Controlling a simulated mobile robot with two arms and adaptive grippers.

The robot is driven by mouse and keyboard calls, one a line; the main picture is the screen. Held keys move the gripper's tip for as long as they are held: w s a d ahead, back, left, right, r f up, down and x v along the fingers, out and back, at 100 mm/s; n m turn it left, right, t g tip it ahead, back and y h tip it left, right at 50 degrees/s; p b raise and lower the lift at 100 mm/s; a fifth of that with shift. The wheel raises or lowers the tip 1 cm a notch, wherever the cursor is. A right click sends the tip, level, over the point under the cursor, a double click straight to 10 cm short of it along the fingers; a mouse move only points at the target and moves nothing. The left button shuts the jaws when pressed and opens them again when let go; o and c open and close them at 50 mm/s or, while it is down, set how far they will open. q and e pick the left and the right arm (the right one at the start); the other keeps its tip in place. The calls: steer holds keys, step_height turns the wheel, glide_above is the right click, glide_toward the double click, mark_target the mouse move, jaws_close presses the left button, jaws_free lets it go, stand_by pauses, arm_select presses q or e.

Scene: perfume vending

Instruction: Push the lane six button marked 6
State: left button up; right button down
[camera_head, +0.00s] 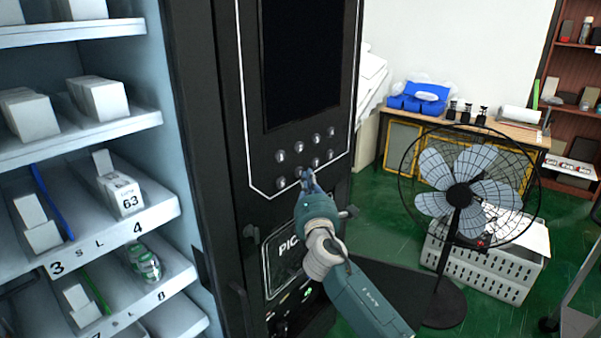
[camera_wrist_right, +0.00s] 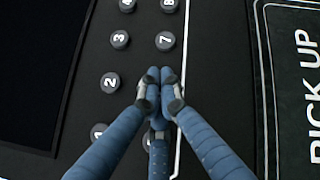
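The button panel (camera_head: 290,168) is on the black front of the vending machine, in two rows of round buttons below a dark screen. In the right wrist view the buttons marked 2 (camera_wrist_right: 110,82), 3 (camera_wrist_right: 120,40) and 7 (camera_wrist_right: 165,40) show. Button 6 is not visible there; my fingertips cover the spot below 7 and across from 2. My right gripper (camera_head: 307,178) is shut and empty, its tips at the lower button row; it also shows in the right wrist view (camera_wrist_right: 160,80). I cannot tell whether the tips touch a button. My left gripper is not in view.
The pick-up hatch (camera_head: 284,258) is below the panel. Shelves with boxes (camera_head: 125,195) fill the left side. A standing fan (camera_head: 460,195) and a white crate (camera_head: 480,265) are at the right on the green floor. A wooden table (camera_head: 500,128) stands behind.

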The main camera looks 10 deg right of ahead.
steer(key=shift+s+d, duration=0.25)
steer(key=shift+s, duration=0.1)
steer(key=shift+d, duration=0.1)
steer(key=s+d+p, duration=0.1)
steer(key=s, duration=0.1)
steer(key=s+d+p, duration=0.1)
steer(key=s+d, duration=0.1)
stand_by(0.3)
stand_by(0.5)
